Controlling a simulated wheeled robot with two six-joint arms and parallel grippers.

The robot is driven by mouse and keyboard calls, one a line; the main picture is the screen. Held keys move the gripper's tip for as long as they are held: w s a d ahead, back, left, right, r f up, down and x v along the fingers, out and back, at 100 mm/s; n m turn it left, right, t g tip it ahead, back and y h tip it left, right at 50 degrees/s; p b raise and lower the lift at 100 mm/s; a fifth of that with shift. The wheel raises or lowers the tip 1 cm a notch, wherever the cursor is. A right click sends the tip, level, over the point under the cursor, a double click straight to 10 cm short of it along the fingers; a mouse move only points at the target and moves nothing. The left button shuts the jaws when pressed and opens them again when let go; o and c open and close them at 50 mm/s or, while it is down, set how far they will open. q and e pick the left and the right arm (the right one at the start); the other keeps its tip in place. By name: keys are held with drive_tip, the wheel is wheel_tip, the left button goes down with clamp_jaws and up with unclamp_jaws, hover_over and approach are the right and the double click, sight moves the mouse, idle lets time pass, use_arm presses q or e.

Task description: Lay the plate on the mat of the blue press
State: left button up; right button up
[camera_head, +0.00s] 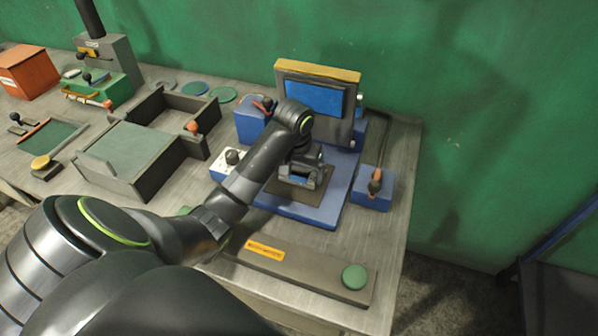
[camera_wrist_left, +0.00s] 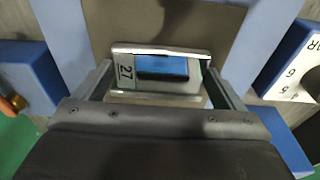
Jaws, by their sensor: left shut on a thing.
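The blue press (camera_head: 337,195) stands at the right end of the bench, with its upright head raised at the back. Its brown mat (camera_head: 310,199) lies on the blue base and also shows in the left wrist view (camera_wrist_left: 215,30). My left gripper (camera_head: 299,177) is over the mat, shut on the plate. I cannot tell whether the plate touches the mat. My right gripper is not in view.
Blue blocks with orange-and-black knobs flank the press, one at right (camera_head: 371,190). A grey bar with a green button (camera_head: 354,277) lies in front.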

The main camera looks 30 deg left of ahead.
sight(300, 175)
use_arm(q)
drive_tip(key=shift+r, duration=0.1)
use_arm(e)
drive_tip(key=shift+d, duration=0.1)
use_arm(q)
drive_tip(key=o, duration=1.2)
drive_tip(key=shift+c, duration=0.2)
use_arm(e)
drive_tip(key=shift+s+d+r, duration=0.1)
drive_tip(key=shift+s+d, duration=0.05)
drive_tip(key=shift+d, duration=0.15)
use_arm(q)
drive_tip(key=shift+r, duration=0.1)
wheel_tip(300, 175, up, 3)
drive_tip(key=shift+s+f+p, duration=0.15)
drive_tip(key=shift+p, duration=0.25)
wheel_tip(300, 175, up, 9)
drive_tip(key=s+p, duration=0.1)
drive_tip(key=p, duration=0.8)
drive_tip(key=shift+s+d+p, duration=0.25)
drive_tip(key=shift+s+p, duration=0.05)
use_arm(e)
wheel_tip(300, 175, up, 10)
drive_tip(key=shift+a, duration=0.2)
use_arm(q)
drive_tip(key=shift+f, duration=0.1)
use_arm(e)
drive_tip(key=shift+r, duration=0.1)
